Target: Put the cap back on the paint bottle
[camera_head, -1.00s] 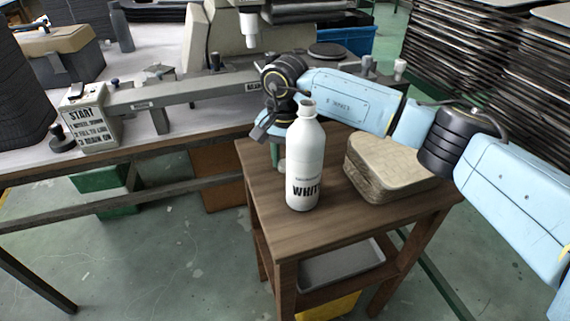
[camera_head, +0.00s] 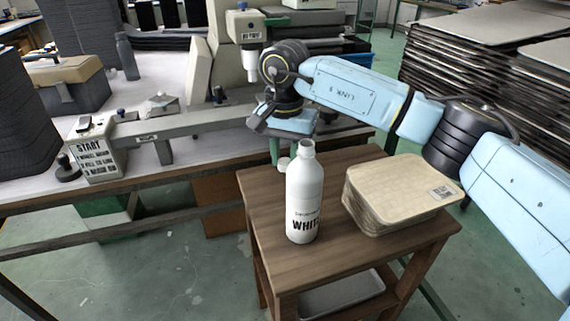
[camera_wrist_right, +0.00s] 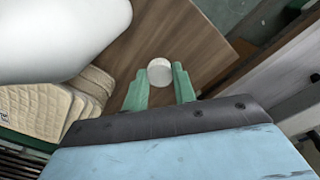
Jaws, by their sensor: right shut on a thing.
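The white paint bottle (camera_head: 304,205) stands upright and uncapped on the small wooden table, with black "WHITE" lettering. It also fills the upper left of the right wrist view (camera_wrist_right: 60,35). My right gripper (camera_head: 279,160) is behind and left of the bottle neck in the head view, its green fingers pointing down. It is shut on the white round cap (camera_wrist_right: 159,72), which sits between the fingertips. The cap also shows beside the bottle's mouth in the head view (camera_head: 284,163), apart from it. My left gripper is out of view.
The workbench behind carries a machine (camera_head: 245,45) and a START box (camera_head: 95,150). The table's front is clear.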

